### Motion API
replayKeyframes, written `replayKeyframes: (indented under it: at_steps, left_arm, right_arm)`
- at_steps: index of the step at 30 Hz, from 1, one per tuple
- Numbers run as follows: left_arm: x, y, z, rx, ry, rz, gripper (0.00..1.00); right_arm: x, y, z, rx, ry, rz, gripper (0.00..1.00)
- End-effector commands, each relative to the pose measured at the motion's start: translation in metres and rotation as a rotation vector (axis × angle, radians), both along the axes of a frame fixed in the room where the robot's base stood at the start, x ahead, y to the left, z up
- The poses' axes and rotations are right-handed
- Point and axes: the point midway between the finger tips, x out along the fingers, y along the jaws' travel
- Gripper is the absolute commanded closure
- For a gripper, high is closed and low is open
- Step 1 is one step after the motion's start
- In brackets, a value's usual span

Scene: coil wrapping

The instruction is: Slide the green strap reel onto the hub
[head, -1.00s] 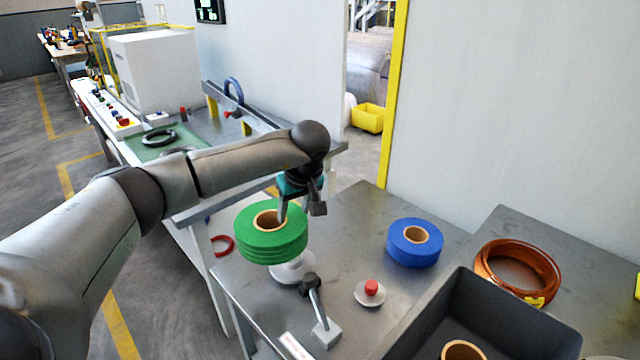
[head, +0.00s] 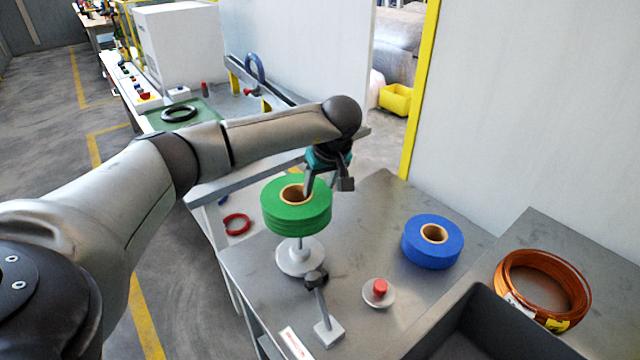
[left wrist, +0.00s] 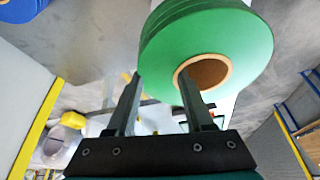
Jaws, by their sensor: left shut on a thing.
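The green strap reel (head: 297,213), with a tan core, hangs nearly level above the hub (head: 299,258). The hub is a pale round base with a thin upright post, whose lower part shows below the reel. Whether the post's top is inside the core cannot be seen. My left gripper (head: 322,188) is shut on the reel's right side in the head view, one finger in the core and one outside. The left wrist view shows the green reel (left wrist: 240,50) at the fingers (left wrist: 160,85). My right gripper is not in view.
A blue reel (head: 420,252) lies right on the grey table (head: 375,215). A small disc with a red knob (head: 379,289) and a black-handled lever (head: 320,310) stand in front of the hub. A dark bin (head: 470,318) and a copper coil (head: 507,290) are farther right.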

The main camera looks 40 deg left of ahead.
Motion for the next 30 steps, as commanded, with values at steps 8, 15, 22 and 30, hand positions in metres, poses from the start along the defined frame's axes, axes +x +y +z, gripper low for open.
replayKeyframes:
  at_steps: [8,15,22,30]
  left_arm:
    - [0.001,0.000,-0.010,0.003,-0.001,-0.004,1.00]
    - [0.001,0.000,-0.031,0.004,-0.001,-0.005,1.00]
    - [0.001,0.000,-0.049,0.004,-0.002,-0.004,1.00]
    - [0.001,0.000,-0.056,0.004,-0.002,-0.004,1.00]
  right_arm:
    - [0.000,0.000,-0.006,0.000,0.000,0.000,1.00]
    - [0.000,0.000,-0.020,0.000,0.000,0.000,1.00]
    - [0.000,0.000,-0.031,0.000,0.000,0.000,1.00]
    - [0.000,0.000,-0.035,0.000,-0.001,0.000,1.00]
